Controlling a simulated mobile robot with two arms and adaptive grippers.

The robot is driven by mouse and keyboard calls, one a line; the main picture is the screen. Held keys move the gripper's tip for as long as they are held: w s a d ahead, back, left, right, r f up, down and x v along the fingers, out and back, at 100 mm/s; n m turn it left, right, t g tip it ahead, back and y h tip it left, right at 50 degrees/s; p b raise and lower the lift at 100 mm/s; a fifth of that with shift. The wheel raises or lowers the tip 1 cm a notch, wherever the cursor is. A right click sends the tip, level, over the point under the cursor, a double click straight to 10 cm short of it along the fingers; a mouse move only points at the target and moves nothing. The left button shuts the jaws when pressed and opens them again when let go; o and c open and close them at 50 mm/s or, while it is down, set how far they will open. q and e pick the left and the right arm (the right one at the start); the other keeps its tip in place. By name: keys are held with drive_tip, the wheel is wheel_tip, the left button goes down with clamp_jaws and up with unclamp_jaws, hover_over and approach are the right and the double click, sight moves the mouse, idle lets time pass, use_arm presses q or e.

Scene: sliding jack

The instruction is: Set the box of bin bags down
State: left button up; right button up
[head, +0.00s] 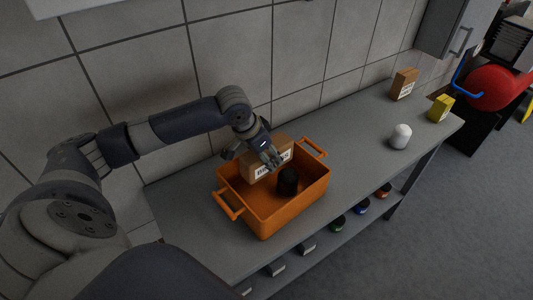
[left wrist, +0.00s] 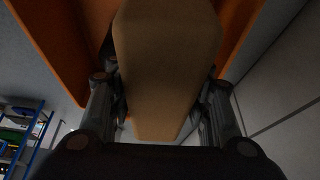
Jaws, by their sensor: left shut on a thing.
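The box of bin bags (head: 268,168) is a brown carton with a white printed label. It is at the back of the orange tub (head: 262,224), tilted a little in the head view. My left gripper (head: 268,157) is shut on it from above. In the left wrist view the box (left wrist: 165,70) fills the middle between the two fingers of the gripper (left wrist: 162,110). The tub's orange wall (left wrist: 48,50) shows behind it. I cannot tell whether the box touches the tub's floor. My right gripper is not in view.
A black cylindrical thing (head: 288,181) stands in the tub beside the box. The grey bench (head: 350,140) also bears a white rounded container (head: 400,136), a brown box (head: 403,84) and a yellow box (head: 441,107) at the right. A tiled wall is behind.

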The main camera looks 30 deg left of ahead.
use_arm(q)
drive_tip(key=o, duration=1.1)
drive_tip(key=shift+f, duration=0.15)
drive_tip(key=o, duration=0.3)
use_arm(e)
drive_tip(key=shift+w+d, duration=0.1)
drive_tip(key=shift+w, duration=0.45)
use_arm(q)
drive_tip(key=shift+r, duration=0.35)
drive_tip(key=b+v, duration=0.1)
drive_tip(key=v, duration=1)
drive_tip(key=shift+s+r, duration=0.3)
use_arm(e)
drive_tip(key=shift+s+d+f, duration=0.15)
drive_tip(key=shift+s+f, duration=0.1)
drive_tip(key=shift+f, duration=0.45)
